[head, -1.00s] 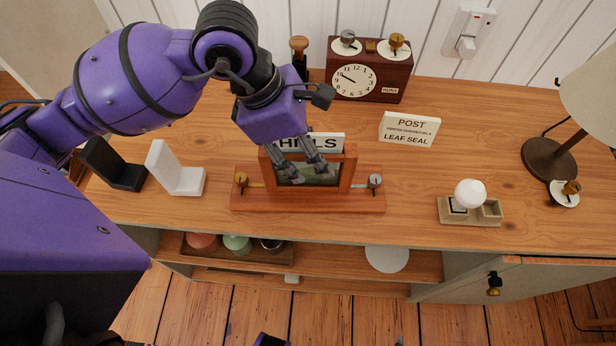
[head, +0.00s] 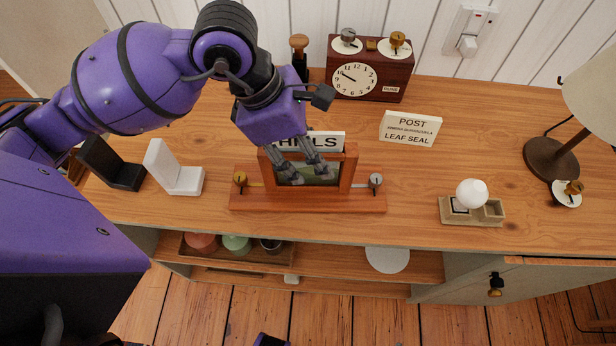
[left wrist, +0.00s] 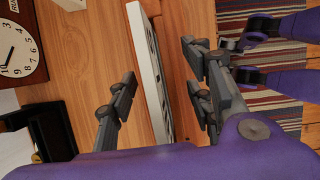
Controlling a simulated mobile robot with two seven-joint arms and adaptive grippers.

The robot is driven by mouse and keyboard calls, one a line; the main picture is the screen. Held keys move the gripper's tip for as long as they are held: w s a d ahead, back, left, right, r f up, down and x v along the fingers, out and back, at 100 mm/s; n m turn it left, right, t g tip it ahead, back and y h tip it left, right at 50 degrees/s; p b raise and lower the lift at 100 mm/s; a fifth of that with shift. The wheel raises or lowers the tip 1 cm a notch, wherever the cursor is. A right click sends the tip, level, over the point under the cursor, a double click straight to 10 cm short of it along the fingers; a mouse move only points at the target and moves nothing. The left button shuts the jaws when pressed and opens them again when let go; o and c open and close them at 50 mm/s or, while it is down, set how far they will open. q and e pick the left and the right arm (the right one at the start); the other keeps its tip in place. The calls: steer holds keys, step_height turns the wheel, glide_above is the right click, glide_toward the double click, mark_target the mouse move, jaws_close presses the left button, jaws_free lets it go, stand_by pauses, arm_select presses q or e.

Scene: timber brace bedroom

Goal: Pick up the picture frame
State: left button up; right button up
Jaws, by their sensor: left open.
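A wooden picture frame (head: 349,170) with a dark picture stands upright near the front edge of the cabinet top, at a reddish wooden base (head: 306,202) with a small knob at each end. A white sign (head: 337,141) with black letters, partly hidden, shows just behind its top edge. My left gripper (head: 303,168) points down and overlaps the frame's picture in the head view, open. In the left wrist view, the open left fingers (left wrist: 160,95) lie either side of a white slab with dark marks (left wrist: 150,70), likely the sign. I cannot tell whether they touch anything.
A clock (head: 369,72) stands at the back. A "POST LEAF SEAL" sign (head: 410,128) is behind right, and a white bookend (head: 174,170) is left. A lamp (head: 551,158) and a small tray with a white ball (head: 471,195) are right. Wood between sign and lamp is clear.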

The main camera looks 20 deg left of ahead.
arm_select(q)
jaws_close()
stand_by(0.3)
steer(key=shift+r, duration=0.15)
